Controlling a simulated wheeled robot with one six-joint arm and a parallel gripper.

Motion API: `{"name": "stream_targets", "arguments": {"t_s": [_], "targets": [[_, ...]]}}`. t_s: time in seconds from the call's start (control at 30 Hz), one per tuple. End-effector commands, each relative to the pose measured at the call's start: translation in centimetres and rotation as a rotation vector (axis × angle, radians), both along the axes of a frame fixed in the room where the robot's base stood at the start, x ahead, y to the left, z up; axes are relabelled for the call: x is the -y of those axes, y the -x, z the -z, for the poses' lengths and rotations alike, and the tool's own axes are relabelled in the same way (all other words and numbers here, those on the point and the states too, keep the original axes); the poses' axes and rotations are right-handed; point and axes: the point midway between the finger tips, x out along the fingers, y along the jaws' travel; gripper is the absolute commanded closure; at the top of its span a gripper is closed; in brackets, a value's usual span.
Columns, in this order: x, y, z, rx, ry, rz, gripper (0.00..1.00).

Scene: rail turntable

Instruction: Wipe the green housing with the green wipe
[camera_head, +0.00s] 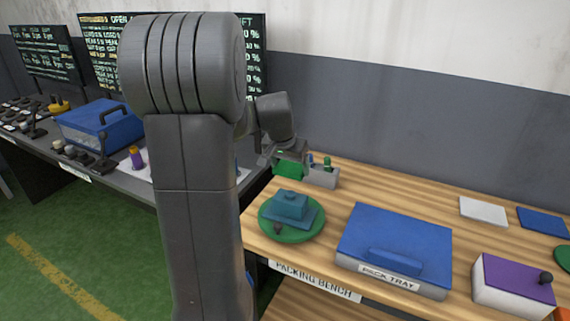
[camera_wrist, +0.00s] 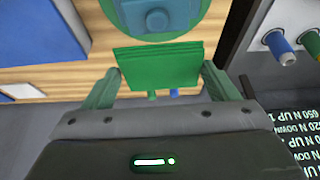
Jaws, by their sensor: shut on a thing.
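My gripper (camera_head: 289,158) is shut on a green wipe (camera_head: 288,171), held above the back of the packing bench. In the wrist view the wipe (camera_wrist: 158,66) hangs as a flat green sheet between the two fingers (camera_wrist: 160,72). A stepped teal-blue housing (camera_head: 291,206) sits on a round green turntable (camera_head: 262,222) in front of and below the wipe. The wrist view shows part of the housing (camera_wrist: 156,19) and turntable (camera_wrist: 118,28) beyond the wipe, cut off by the top edge. The wipe looks apart from the housing. No clearly green housing shows.
A small grey holder (camera_head: 325,179) with coloured items stands just right of my gripper. A blue pack tray (camera_head: 395,240) and a purple-topped box (camera_head: 515,280) stand further right on the bench (camera_head: 400,190). A dark bench with a blue case (camera_head: 98,125) lies left.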

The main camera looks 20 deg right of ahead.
Motion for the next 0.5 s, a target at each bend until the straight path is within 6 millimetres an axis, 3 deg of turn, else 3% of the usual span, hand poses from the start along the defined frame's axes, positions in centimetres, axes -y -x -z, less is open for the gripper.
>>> {"name": "stream_targets", "arguments": {"t_s": [0.27, 0.5], "targets": [[0.0, 0.1, 1.9, -0.001, 0.000, 0.001, 0.37], [0.0, 0.1, 4.9, -0.002, -0.001, 0.001, 0.37]]}}
